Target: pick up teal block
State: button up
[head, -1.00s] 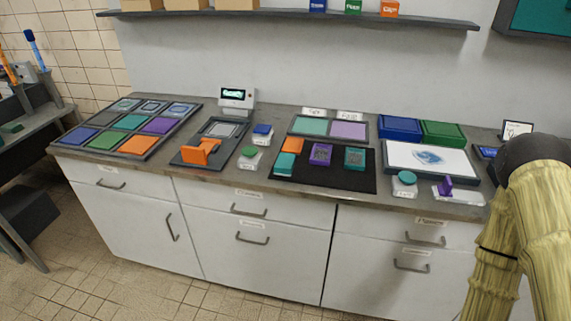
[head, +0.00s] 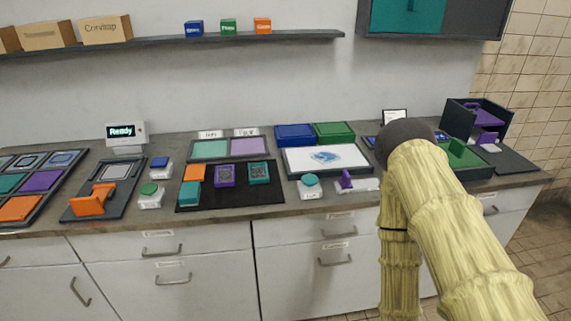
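A black mat (head: 240,197) lies on the counter and holds several small blocks. A plain teal block (head: 190,193) sits at the mat's left side, just in front of an orange block (head: 194,172). A second teal block (head: 259,173), with a dark pattern on its face, stands at the mat's right side. A purple patterned block (head: 224,175) stands between them. My pale yellow arm rises at the right of the view, right of the mat and apart from it. My gripper is not in view.
A white board (head: 325,159), a round teal button (head: 309,180) and a purple lever (head: 346,178) are right of the mat. An orange-handled device (head: 93,203) and a green button (head: 149,189) are left. A shelf (head: 170,41) runs above the counter.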

aim_at(189, 194)
jog(key=z, duration=1.7)
jog(key=i, duration=1.35)
jog(key=u, duration=3.65)
